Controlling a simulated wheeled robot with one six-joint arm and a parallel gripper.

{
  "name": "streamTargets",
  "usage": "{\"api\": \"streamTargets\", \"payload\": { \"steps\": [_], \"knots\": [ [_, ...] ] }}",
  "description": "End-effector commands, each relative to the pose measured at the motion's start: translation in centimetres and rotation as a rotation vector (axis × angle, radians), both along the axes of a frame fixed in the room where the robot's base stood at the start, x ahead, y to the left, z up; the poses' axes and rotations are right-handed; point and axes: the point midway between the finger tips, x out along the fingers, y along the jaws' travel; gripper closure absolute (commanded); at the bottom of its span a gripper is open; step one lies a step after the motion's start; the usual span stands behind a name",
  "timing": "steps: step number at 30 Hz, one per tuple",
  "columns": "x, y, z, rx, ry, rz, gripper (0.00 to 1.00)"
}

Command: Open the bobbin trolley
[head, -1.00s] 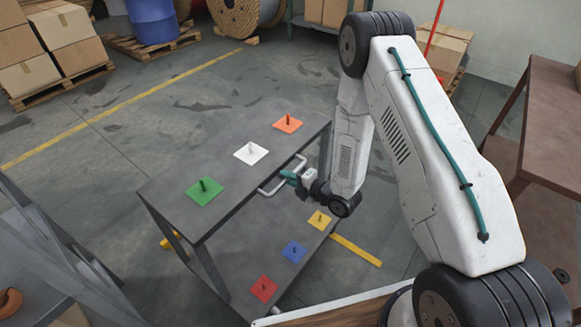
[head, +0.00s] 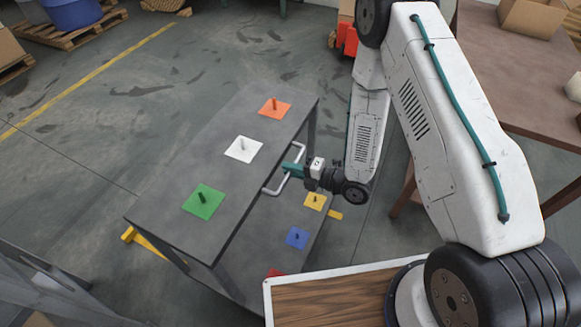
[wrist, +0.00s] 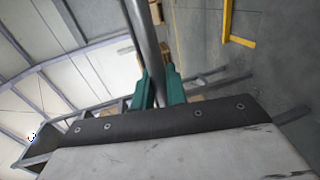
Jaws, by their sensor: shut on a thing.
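The bobbin trolley (head: 160,205) is a grey two-level cart left of centre in the head view. Its top carries a green (head: 203,203), a white (head: 243,149) and an orange (head: 275,106) square plate, each with a peg. A pale bar handle (head: 270,191) stands out from its right side. My gripper (head: 291,169) is shut on this handle with its teal fingers. In the wrist view the bar (wrist: 146,45) runs between the fingers (wrist: 158,88). The lower level shows yellow (head: 315,201), blue (head: 297,237) and partly hidden red plates.
A brown table (head: 525,75) stands at the right. A grey frame (head: 40,295) is close at the lower left. The floor behind the trolley is clear up to a yellow line (head: 95,75).

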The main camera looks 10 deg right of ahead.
Motion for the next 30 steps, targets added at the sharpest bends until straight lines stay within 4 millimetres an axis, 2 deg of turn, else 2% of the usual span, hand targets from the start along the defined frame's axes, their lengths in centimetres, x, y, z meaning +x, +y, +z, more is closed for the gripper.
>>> {"api": "streamTargets", "payload": {
  "steps": [8,9,11,22,30],
  "knots": [
    [-0.1,-0.1,0.0,0.0,0.002,0.001,1.0],
    [-0.1,-0.1,0.0,0.0,0.002,0.001,0.83],
    [-0.1,-0.1,0.0,0.0,0.002,0.001,0.67],
    [-0.4,-0.6,0.1,0.001,0.003,-0.001,0.67],
    [-2.6,-4.2,0.9,0.0,0.004,-0.004,0.67]
  ]
}}
